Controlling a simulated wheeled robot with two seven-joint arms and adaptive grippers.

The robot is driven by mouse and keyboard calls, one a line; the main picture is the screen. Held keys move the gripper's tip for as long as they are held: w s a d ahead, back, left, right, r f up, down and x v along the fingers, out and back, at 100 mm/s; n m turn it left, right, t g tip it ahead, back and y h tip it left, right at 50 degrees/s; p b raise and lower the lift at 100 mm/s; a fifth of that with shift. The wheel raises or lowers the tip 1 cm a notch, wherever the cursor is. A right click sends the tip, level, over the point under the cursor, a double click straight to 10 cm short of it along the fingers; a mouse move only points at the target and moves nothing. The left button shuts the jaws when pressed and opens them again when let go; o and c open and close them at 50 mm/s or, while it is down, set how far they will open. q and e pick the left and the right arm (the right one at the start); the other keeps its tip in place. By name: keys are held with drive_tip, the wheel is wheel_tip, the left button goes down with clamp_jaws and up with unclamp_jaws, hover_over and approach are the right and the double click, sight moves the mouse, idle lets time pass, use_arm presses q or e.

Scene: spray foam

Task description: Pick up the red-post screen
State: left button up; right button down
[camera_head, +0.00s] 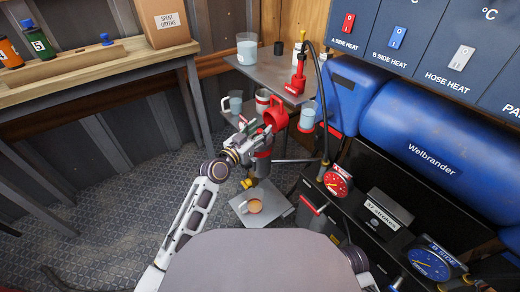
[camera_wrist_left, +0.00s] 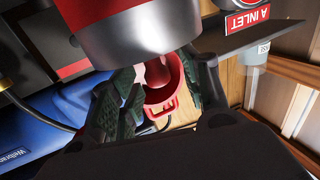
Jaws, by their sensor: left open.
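My left gripper (camera_head: 262,131) reaches in front of the small grey table, beside an open red ring-shaped part (camera_head: 277,117) on top of a red and dark body (camera_head: 263,165). In the left wrist view my open gripper (camera_wrist_left: 155,100) has its dark fingers apart. A red round part (camera_wrist_left: 164,108) with a pinkish post inside shows between and beyond them. I cannot tell whether the fingers touch it. A large grey cylinder with a red band (camera_wrist_left: 135,32) fills the top of that view. I cannot tell for certain which piece is the red-post screen. My right gripper is not in view.
The grey table (camera_head: 268,72) holds a cup of bluish liquid (camera_head: 247,49) and a red fitting (camera_head: 296,86). More cups (camera_head: 307,117) hang or stand around it. A blue tank machine (camera_head: 425,140) blocks the right. A grey tray (camera_head: 277,210) lies low in front.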

use_arm(q)
drive_tip(key=shift+w+d, duration=0.25)
drive_tip(key=shift+w, duration=0.05)
drive_tip(key=shift+c, duration=0.2)
clamp_jaws()
